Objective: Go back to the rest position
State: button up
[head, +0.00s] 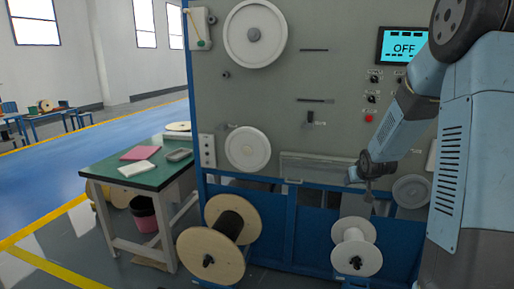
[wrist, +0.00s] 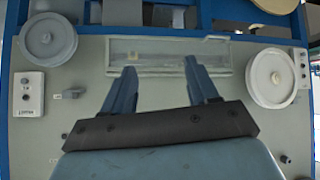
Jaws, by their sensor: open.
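My gripper (wrist: 162,76) shows in the wrist view with its two blue fingers spread wide and nothing between them. In the head view, my arm reaches down from the right edge, and the gripper is small and partly hidden by the wrist in front of the machine's lower half. The grey extrusion machine (head: 330,115) stands upright, with a screen (head: 402,46) reading OFF. A long clear-covered trough (head: 312,167) is set low in its panel, left of my wrist. It also shows beyond the fingertips in the wrist view (wrist: 165,56).
A wooden spool with dark cable (head: 200,258) and a white spool (head: 355,252) sit low in front. White wheels (head: 255,34) are on the panel. A green-topped table (head: 135,172) with a pink pad and other items stands left. Blue floor (head: 60,165) lies open behind it.

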jog(key=s+a+r+g, duration=0.1)
jog(key=s+a+r, duration=0.3)
jog(key=s, duration=0.5)
jog(key=s+a+r+g, duration=0.1)
jog(key=s+a+r, duration=0.1)
jog(key=s+r, duration=0.55)
jog(key=s+a+r+g, duration=0.1)
jog(key=s+a+r, duration=0.35)
jog(key=s, duration=0.55)
jog(key=s+a+r+y, duration=0.1)
jog(key=s, duration=1)
jog(key=shift+s+a+g, duration=0.2)
jog(key=shift+a+g, duration=0.2)
